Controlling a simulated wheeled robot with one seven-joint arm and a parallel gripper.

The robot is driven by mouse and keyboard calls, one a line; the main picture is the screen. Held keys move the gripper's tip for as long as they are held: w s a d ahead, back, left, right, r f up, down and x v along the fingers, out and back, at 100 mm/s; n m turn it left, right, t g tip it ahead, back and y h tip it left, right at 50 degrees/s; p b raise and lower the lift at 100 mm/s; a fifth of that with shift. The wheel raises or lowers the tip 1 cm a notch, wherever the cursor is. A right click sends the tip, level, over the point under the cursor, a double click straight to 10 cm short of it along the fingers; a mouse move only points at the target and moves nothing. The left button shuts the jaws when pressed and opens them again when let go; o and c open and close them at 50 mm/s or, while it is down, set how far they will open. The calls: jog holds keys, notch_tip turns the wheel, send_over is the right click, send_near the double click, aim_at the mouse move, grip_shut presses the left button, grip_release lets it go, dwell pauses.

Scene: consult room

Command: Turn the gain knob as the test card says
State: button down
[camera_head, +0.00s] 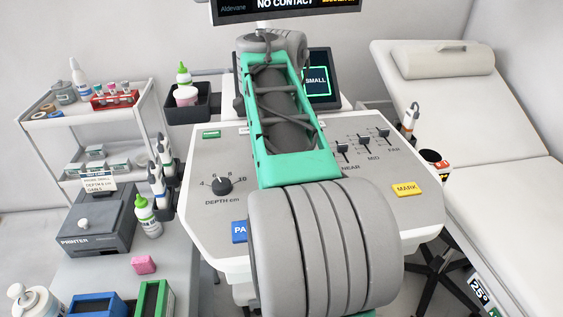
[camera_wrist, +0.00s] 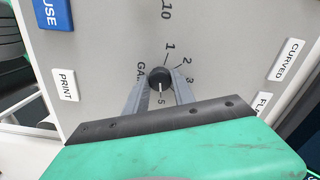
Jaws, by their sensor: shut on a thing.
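In the wrist view, the gain knob (camera_wrist: 159,77) is a small black dial on the grey console panel, with the figures 1, 2, 3 and 5 showing around it. Its white pointer line faces down the picture, toward the 5. My gripper (camera_wrist: 160,84) is shut on the knob, one finger on each side. In the head view my arm hides the gain knob and my gripper. The test card (camera_head: 98,184) stands at the printer on the left; its small print names a small probe, a depth and a gain, and the gain figure is too small to read surely.
The depth knob (camera_head: 222,185) is on the panel's left. Three sliders (camera_head: 363,141) and the yellow MARK button (camera_head: 405,189) are on its right. A blue button (camera_head: 239,231) lies close beside my arm. The printer (camera_head: 92,226), bottles and trays fill the left side.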

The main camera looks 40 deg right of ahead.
dwell(0.3)
jog(key=c, duration=1.1)
grip_release()
jog(key=shift+o, duration=0.2)
notch_tip(320, 180, up, 8)
jog(key=p, duration=0.7)
jog(key=shift+f, duration=0.1)
jog(key=shift+a, duration=0.1)
